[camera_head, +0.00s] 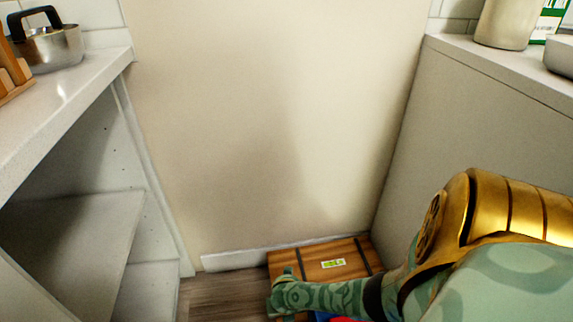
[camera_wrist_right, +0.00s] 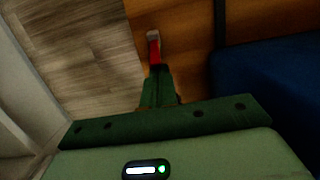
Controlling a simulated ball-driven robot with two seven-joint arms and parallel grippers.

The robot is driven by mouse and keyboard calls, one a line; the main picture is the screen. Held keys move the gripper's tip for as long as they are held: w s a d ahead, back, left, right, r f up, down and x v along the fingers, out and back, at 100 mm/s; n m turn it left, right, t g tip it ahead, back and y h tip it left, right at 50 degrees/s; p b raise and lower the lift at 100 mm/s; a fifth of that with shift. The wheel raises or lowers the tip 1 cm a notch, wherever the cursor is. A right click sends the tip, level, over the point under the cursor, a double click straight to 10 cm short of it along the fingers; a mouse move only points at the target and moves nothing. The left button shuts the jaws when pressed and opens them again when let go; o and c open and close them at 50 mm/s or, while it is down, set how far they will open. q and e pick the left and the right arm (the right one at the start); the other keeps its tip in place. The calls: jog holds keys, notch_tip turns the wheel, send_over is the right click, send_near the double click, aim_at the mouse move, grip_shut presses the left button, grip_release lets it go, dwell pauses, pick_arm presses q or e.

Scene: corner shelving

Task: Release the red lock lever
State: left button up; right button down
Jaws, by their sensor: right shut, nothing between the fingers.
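A brown wooden case (camera_head: 310,265) with dark straps and a small green and yellow label lies on the floor against the wall. My right arm reaches down over its left front part, with the right gripper itself not clearly visible in the head view. In the right wrist view, the right gripper (camera_wrist_right: 158,82) is shut and empty, close over the wood. A narrow red piece with a pale end, apparently the red lock lever (camera_wrist_right: 154,50), shows just beyond the fingertips. I cannot tell whether they touch. My left gripper is out of view.
A blue thing (camera_wrist_right: 265,85) lies right of the gripper; blue and red bits show under my arm in the head view. Wood floor (camera_head: 222,297) is bare left of the case. Shelving (camera_head: 75,225) stands left, a cabinet (camera_head: 480,120) right.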

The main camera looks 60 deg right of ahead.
jog(key=shift+w+d+r, duration=0.2)
jog(key=shift+d+r, duration=0.05)
jog(key=shift+d, duration=0.05)
jog(key=shift+w+d+r, duration=0.2)
jog(key=shift+w+d, duration=0.15)
jog(key=shift+d, duration=0.05)
jog(key=shift+w+d+r, duration=0.1)
jog(key=shift+w+d, duration=0.4)
jog(key=shift+d, duration=0.2)
jog(key=shift+r+p, duration=0.7)
jog(key=shift+r, duration=0.2)
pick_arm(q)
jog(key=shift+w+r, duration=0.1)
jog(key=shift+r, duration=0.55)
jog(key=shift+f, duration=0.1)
